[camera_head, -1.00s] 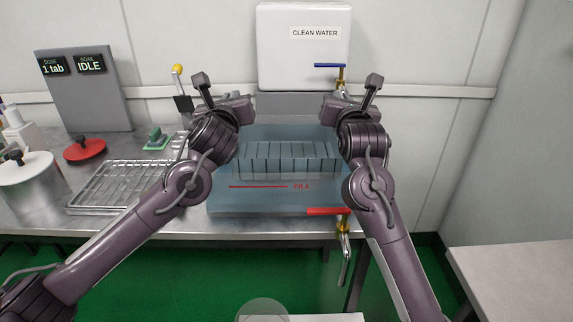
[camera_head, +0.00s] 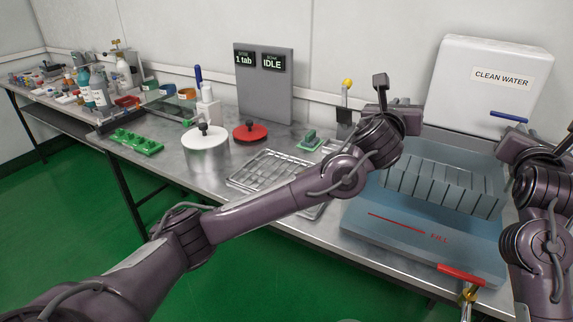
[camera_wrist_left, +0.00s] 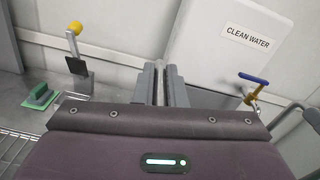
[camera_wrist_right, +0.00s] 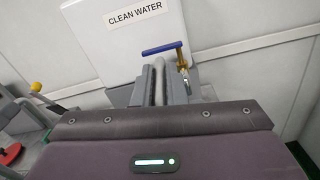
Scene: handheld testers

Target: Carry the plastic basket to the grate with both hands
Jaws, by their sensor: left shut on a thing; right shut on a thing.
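The plastic basket (camera_head: 442,188) is a clear box with dark vertical slots, inside the translucent blue tank in the head view. I cannot tell whether it touches the tank's floor. My left gripper (camera_head: 396,112) is at the basket's left end, and my right gripper (camera_head: 528,145) is at its right end. Both are shut on the basket's ends; the wrists hide the grip in the head view. The closed fingers show in the left wrist view (camera_wrist_left: 165,84) and the right wrist view (camera_wrist_right: 158,82). The wire grate (camera_head: 268,172) lies empty on the bench, left of the tank and partly behind my left arm.
The blue tank (camera_head: 390,243) has a red fill line and a red-handled tap (camera_head: 461,274). A clean-water container (camera_head: 490,85) stands behind.

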